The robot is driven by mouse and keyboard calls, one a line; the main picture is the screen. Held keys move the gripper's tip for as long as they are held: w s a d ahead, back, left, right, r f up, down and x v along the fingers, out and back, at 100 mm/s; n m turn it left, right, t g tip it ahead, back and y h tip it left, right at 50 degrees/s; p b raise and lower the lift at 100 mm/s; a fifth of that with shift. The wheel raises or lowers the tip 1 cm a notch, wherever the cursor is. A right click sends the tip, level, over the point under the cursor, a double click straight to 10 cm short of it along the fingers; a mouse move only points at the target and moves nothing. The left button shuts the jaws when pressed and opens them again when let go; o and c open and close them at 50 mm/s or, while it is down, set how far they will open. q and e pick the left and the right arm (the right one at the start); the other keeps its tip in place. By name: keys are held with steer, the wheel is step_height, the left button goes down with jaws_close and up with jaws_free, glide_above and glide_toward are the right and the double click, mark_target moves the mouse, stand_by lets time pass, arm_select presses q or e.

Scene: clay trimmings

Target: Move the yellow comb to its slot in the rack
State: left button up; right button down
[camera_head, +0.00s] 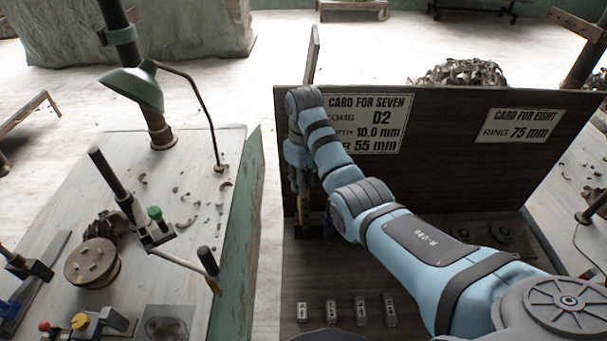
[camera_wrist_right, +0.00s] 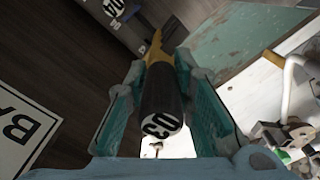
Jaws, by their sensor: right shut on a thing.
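The yellow comb (camera_wrist_right: 156,46) shows in the right wrist view with a black handle (camera_wrist_right: 163,92) whose end bears a white marking. My right gripper (camera_wrist_right: 160,85) is shut on this handle, with one teal finger on each side. In the head view my right gripper (camera_head: 301,172) points down over the left side of the dark bench. A yellow part of the comb (camera_head: 302,207) shows under it, close to a dark rack (camera_head: 308,231). My forearm hides part of the rack, and I cannot tell whether the comb touches it. My left gripper is not in view.
A dark back panel (camera_head: 440,185) with a card for seven (camera_head: 366,122) and a card for eight (camera_head: 519,125) stands behind the bench. Several small labelled blocks (camera_head: 332,311) line the bench front. A cluttered pale table (camera_head: 190,170) stands left, across a gap.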

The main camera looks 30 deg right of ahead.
mark_target(303, 210)
steer(key=shift+s, duration=0.3)
steer(key=shift+w+a, duration=0.1)
steer(key=shift+w, duration=0.05)
steer(key=w+f+m, duration=0.1)
steer(key=w+f+m+b, duration=0.1)
steer(key=f, duration=0.1)
steer(key=shift+s+f, duration=0.5)
steer(key=shift+f, duration=0.05)
steer(key=f+b, duration=0.1)
steer(key=f, duration=0.1)
steer(key=f+b, duration=0.1)
steer(key=shift+w+f, duration=0.2)
steer(key=shift+f, duration=0.2)
steer(key=shift+s+f, duration=0.15)
steer(key=shift+f, duration=0.15)
steer(key=shift+s+a+f+b, duration=0.2)
steer(key=shift+s+f+b, duration=0.45)
steer(key=shift+s+f, duration=0.05)
steer(key=shift+w+f, duration=0.15)
steer(key=shift+f, duration=0.25)
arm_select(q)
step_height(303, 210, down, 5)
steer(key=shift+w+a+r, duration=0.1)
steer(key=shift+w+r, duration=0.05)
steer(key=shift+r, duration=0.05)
